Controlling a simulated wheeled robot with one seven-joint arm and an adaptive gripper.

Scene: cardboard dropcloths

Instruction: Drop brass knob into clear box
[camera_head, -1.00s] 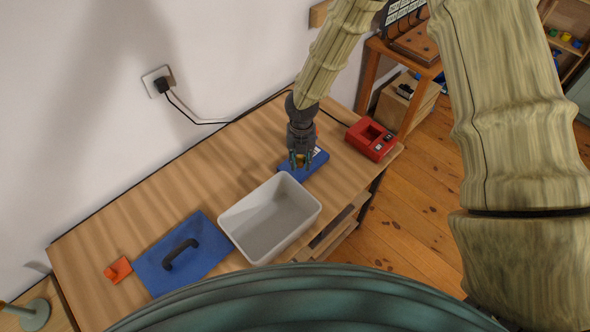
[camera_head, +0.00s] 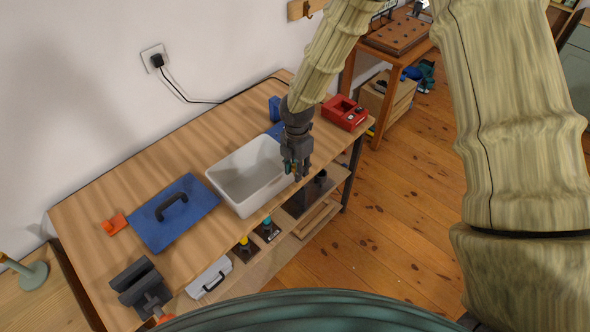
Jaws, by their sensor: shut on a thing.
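The open box (camera_head: 226,196), pale grey-white and empty as far as I see, stands on the wooden workbench. My gripper (camera_head: 296,174) points down at the box's right end, overlapping its rim in the picture; whether it is over the rim or beside it I cannot tell. It is shut on the brass knob, of which only a tiny yellowish bit shows between the dark fingers; the fingers hide the rest. A blue lid (camera_head: 160,226) with a dark handle lies on the bench left of the box.
A red tray-like block (camera_head: 345,113) sits at the bench's right end. Blue items (camera_head: 275,108) stand behind my gripper. An orange piece (camera_head: 115,224) and a dark vise (camera_head: 142,285) are at the left. A shelf below holds several small things.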

